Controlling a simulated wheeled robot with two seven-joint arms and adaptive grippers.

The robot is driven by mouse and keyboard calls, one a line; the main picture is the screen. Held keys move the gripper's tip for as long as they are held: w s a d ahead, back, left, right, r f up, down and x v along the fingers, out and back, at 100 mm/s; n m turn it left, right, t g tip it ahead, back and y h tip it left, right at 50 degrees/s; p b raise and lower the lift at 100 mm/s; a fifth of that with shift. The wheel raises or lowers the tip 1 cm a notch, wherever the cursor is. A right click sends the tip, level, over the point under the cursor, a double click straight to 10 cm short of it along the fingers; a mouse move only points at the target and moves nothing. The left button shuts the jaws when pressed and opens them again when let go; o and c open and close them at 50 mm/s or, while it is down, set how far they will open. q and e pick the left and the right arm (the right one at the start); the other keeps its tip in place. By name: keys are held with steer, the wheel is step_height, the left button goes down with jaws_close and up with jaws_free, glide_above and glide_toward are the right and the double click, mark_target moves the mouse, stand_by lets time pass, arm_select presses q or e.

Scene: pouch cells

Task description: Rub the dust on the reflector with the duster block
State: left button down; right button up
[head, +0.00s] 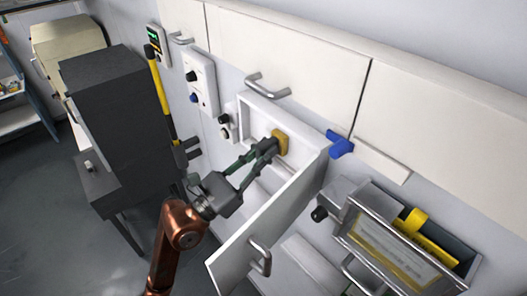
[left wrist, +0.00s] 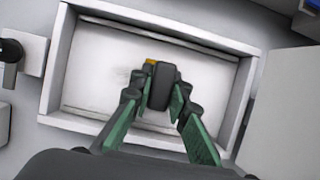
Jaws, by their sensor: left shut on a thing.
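My left gripper (head: 272,146) is shut on the duster block, whose yellow part (head: 281,142) shows at the fingertips in the head view. In the left wrist view, the block's dark part (left wrist: 161,88) sits between the green-sided fingers, with a yellow edge (left wrist: 151,62) beyond it. The block is inside the open, framed white recess, in front of the pale reflector panel (left wrist: 104,68) at its back. Faint grey smudges show on the panel left of the block. I cannot tell whether the block touches the panel. My right gripper is out of view.
The open white door (head: 270,225) with a metal handle stands right of the recess. A blue piece (head: 341,144) is by its upper edge. A metal holder (head: 395,245) with yellow items is at lower right. A dark cabinet (head: 115,125) stands left.

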arm_select(q)
steer(key=w+a+b, duration=0.2)
steer(key=w+a, duration=0.2)
steer(key=a, duration=0.1)
steer(key=shift+w+f+b, duration=0.15)
steer(key=shift+w+b, duration=0.15)
steer(key=shift+w, duration=0.1)
stand_by(0.4)
steer(key=s+a, duration=0.4)
steer(key=shift+s, duration=0.2)
steer(key=shift+a, duration=0.1)
stand_by(0.4)
steer(key=shift+s+a, duration=1)
steer(key=shift+s, duration=0.05)
stand_by(0.3)
